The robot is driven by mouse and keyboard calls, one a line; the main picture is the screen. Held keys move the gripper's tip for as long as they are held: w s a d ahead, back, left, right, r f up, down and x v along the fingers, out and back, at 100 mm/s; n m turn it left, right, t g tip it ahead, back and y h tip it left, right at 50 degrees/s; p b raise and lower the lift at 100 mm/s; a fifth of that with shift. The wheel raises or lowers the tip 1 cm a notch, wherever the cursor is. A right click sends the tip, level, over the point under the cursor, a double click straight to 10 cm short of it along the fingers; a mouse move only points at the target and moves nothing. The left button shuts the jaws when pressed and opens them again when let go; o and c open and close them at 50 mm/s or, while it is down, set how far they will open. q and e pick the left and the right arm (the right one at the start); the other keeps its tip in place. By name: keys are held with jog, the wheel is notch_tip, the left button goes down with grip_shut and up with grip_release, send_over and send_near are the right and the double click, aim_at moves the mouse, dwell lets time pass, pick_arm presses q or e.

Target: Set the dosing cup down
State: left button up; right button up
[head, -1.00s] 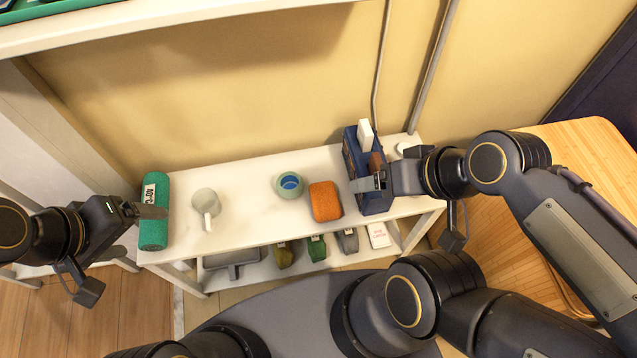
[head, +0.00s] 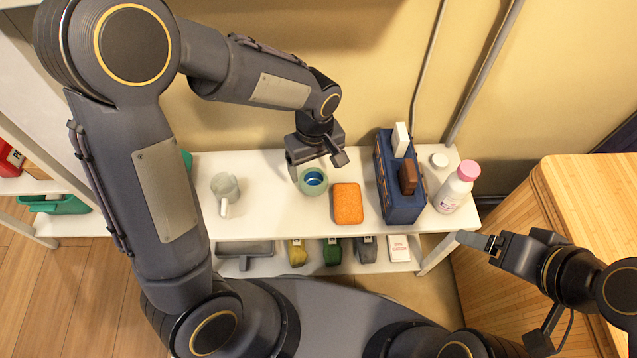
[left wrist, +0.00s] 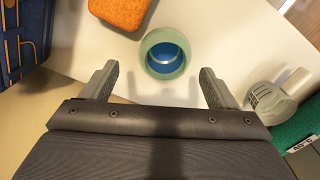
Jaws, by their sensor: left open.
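The dosing cup appears to be the pale green round cup with a blue inside (head: 313,181). It stands upright on the white shelf (head: 270,215), left of an orange sponge. It also shows in the left wrist view (left wrist: 165,54), ahead of and between the spread fingertips, with clear gaps on both sides. My left gripper (head: 311,165) is open and empty above and just behind the cup; it also shows in the left wrist view (left wrist: 158,78). My right gripper (head: 480,241) is beyond the shelf's front right corner, with nothing visible in it. Its finger gap is not clear.
The orange sponge (head: 347,204) is close on the cup's right. A blue box (head: 400,185) and a pink-capped white bottle (head: 455,190) stand farther right.

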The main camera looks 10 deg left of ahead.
aim_at(313, 180)
pick_arm(q)
jog(key=f+b, duration=0.2)
jog(key=f, duration=0.3)
jog(key=shift+s+a+f+b, duration=0.1)
jog(key=shift+s+f+b, duration=0.05)
jog(key=shift+s+b, duration=0.25)
jog(key=shift+c, duration=0.3)
jog(key=c, duration=1)
jog(key=shift+c, duration=0.2)
